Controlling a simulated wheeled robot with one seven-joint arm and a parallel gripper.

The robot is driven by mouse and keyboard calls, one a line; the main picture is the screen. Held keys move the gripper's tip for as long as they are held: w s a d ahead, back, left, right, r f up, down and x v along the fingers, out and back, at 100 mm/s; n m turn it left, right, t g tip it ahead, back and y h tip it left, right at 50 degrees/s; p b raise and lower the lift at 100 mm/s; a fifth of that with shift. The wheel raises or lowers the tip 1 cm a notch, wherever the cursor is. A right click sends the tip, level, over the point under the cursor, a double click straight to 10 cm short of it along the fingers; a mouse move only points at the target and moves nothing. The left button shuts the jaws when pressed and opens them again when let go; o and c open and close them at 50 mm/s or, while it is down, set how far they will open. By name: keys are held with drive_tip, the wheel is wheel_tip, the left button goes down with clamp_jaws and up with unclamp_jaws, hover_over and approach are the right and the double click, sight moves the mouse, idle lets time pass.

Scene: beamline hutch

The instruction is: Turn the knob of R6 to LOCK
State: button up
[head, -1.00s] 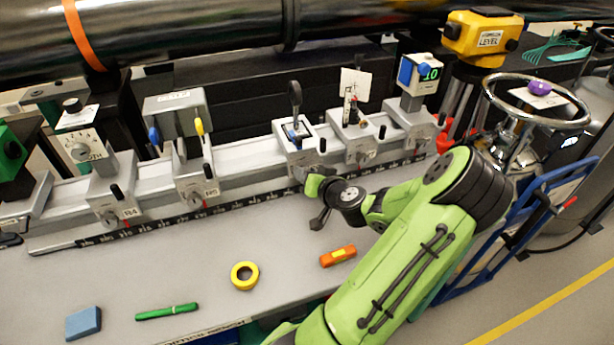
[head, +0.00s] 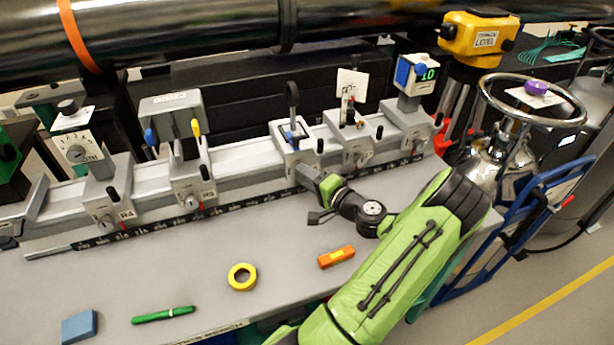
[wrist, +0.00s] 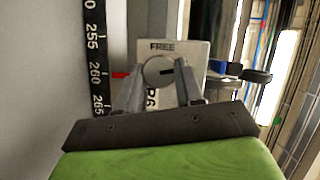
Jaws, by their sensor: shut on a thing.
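The R6 carrier (head: 297,153) stands on the rail, with a black ring post on top, and my gripper (head: 306,176) is at its front face. In the wrist view its grey plate (wrist: 195,50) reads FREE at the top; the "R6" mark below is partly covered. The round grey knob (wrist: 158,71) has a dark slot, which lies nearly level in the picture. My gripper (wrist: 160,84) is shut on the knob, one finger on each side. A red pointer (wrist: 120,75) shows left of the knob. No LOCK mark is visible.
Carriers R4 (head: 108,195) and R5 (head: 193,180) stand to the left; two others stand to the right. A yellow tape roll (head: 242,277), orange tool (head: 336,256), green pen (head: 163,314) and blue block (head: 79,327) lie on the bench.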

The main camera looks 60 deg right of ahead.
drive_tip(key=shift+f+m+t, duration=0.15)
drive_tip(key=shift+m+t, duration=0.35)
drive_tip(key=shift+m, duration=0.6)
drive_tip(key=o, duration=1)
drive_tip(key=shift+o, duration=0.2)
drive_tip(key=p+v, duration=0.1)
drive_tip(key=v, duration=1.4)
drive_tip(key=shift+s+a+p, duration=0.25)
drive_tip(key=shift+s+p, duration=0.05)
drive_tip(key=shift+s, duration=0.05)
drive_tip(key=shift+f, duration=0.15)
